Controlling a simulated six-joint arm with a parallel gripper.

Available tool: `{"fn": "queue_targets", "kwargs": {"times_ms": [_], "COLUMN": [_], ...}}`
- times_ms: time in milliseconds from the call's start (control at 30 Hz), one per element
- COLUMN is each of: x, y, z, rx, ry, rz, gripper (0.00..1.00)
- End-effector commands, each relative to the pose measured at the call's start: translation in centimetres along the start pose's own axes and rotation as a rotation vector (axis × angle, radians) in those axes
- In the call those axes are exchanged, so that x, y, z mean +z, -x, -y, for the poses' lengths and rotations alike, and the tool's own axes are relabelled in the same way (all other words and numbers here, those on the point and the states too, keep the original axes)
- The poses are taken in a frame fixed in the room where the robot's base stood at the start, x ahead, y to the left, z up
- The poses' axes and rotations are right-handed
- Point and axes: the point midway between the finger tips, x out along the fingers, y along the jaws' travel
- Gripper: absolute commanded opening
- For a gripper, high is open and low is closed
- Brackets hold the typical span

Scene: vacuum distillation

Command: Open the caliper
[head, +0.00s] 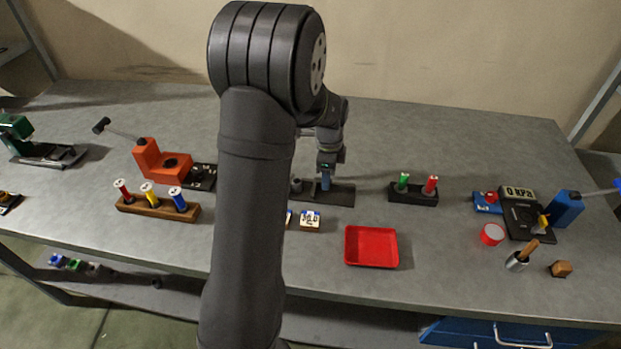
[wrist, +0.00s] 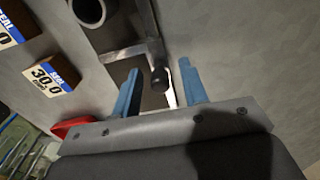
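The caliper appears to be the grey metal frame (wrist: 130,53) with a dark rounded knob (wrist: 159,79) in the wrist view. In the head view its dark base plate (head: 338,196) is beneath my gripper (head: 326,187). My gripper also shows in the wrist view (wrist: 158,68), with its two blue fingers apart. The knob shows in the gap between the fingers, with space on both sides; I cannot tell its exact depth. Much of the caliper is hidden behind my gripper and arm.
Labelled blocks (head: 310,220) and a red tray (head: 371,247) lie in front of the plate. A rack with green and red cylinders (head: 413,193) stands to the right. A wooden rack (head: 157,209) and an orange device (head: 160,161) stand to the left.

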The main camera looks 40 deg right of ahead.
Motion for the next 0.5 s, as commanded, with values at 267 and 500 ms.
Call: {"fn": "queue_targets", "kwargs": {"times_ms": [267, 500], "x": [0.0, 0.0], "y": [2.1, 4.0], "z": [0.0, 0.1], "rx": [-0.002, -0.003], "ry": [0.000, 0.000], "rz": [0.000, 0.000], "gripper": [0.40, 0.40]}}
